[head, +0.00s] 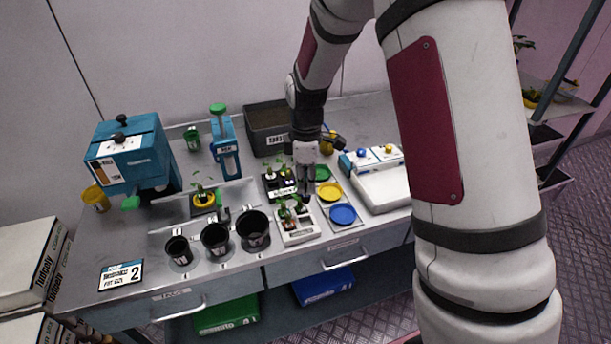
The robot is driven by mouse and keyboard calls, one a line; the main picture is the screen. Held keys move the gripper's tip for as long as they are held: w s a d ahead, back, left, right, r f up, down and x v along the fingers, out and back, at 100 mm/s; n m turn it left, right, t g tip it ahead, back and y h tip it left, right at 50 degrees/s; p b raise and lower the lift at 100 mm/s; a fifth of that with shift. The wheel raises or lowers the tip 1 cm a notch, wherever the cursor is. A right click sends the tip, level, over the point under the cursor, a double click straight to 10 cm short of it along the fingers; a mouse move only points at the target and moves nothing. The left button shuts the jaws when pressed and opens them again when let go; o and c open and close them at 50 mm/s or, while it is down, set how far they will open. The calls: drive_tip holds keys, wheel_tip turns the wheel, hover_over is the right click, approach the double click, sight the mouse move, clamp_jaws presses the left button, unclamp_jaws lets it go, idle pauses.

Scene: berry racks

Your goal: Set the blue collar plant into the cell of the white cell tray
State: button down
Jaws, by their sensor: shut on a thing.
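The white cell tray (299,238) lies near the front edge of the bench, with small green plants (286,213) in its left part. My gripper (305,198) points down over the tray's back right part. It is shut on a small dark plug with a plant, low over or in the tray. The plug is mostly hidden by the fingers, and I cannot make out a blue collar. I cannot tell whether the plug touches the tray.
A black tray with plants (279,184) stands just behind and left. Green, yellow (330,191) and blue (343,214) discs lie to the right, beside a white box (382,188). Black pots (253,230) stand left of the tray. A grey bin (267,127) stands behind.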

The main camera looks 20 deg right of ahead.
drive_tip(key=shift+f+b, duration=1.35)
drive_tip(key=shift+f, duration=3.75)
drive_tip(key=c, duration=1.6)
unclamp_jaws()
drive_tip(key=shift+r, duration=0.1)
drive_tip(key=shift+r+p, duration=1.4)
drive_tip(key=shift+r, duration=3)
